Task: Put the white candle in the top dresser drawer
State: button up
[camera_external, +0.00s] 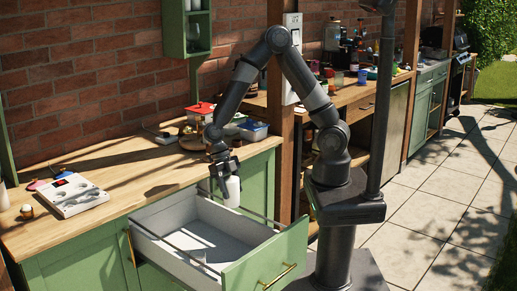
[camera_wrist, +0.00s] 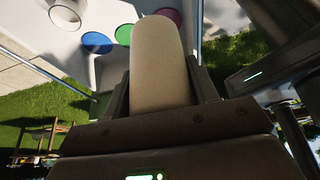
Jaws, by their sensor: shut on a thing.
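The white candle (camera_external: 231,191) is upright and held in my gripper (camera_external: 226,175) in the external view. The open top drawer (camera_external: 205,240) of the green dresser is below it, pulled out toward the camera. The candle appears to be over the back part of the drawer, with its lower end near the drawer's rim height; I cannot tell if it touches anything. In the wrist view the candle (camera_wrist: 160,65) stands between the two fingers of my gripper (camera_wrist: 165,90), which are shut on it.
The wooden counter (camera_external: 100,220) is behind the drawer. A green wall shelf (camera_external: 187,28) hangs above. The drawer front (camera_external: 268,262) sticks out.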

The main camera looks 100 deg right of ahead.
send_over(233, 249)
notch_tip(233, 249, down, 20)
jog(key=shift+a+r, duration=0.1)
jog(key=shift+a, duration=0.05)
dwell(0.4)
jog(key=o, duration=1.1)
jog(key=shift+f, duration=0.2)
